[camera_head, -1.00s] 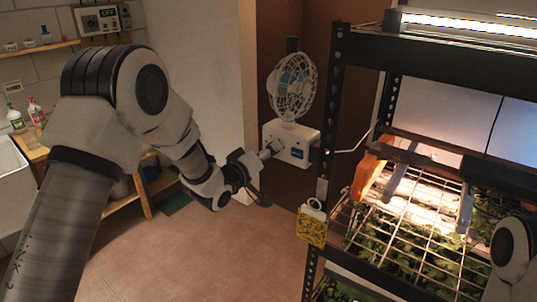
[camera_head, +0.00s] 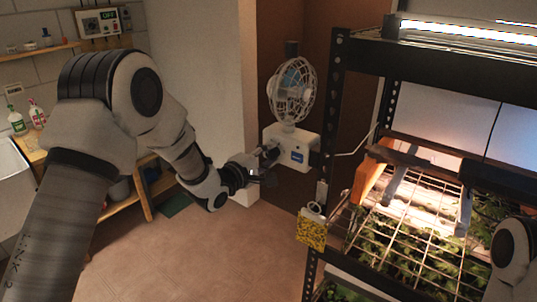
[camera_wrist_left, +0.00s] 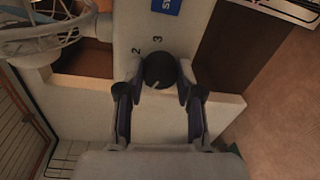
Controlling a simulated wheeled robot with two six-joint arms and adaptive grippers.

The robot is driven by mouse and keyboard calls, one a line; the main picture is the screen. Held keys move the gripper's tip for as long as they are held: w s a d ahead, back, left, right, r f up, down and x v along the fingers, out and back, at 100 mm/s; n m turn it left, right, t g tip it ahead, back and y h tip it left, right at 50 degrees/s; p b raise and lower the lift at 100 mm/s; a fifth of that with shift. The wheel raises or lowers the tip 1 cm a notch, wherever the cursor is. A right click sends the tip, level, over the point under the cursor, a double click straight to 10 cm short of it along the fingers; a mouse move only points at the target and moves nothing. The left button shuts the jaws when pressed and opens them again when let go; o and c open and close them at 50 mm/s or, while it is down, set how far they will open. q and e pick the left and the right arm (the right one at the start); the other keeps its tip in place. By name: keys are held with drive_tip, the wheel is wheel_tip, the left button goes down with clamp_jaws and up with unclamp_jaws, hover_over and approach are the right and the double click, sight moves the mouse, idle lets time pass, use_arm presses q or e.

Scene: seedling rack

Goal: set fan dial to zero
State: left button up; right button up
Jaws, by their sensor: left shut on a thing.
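The white fan (camera_head: 291,92) has a round wire cage and a boxy white base (camera_head: 298,143) with a blue label, on the side of the dark rack. A pale mark on the dial points toward the lower left of the picture. The printed numbers 2 and 3 show beyond the dial; other markings are hidden.
The black rack post (camera_head: 330,130) stands just right of the fan. Seedlings under a wire grid (camera_head: 400,235) fill the shelf. The floor (camera_head: 200,260) below the left arm is clear.

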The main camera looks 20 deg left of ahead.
use_arm(q)
drive_tip(key=shift+r+n, duration=0.2)
drive_tip(key=shift+n, duration=0.7)
drive_tip(key=o, duration=0.9)
drive_tip(key=shift+o, duration=1.3)
drive_tip(key=shift+w+f, duration=0.1)
drive_tip(key=shift+f, duration=0.05)
drive_tip(key=v, duration=1.2)
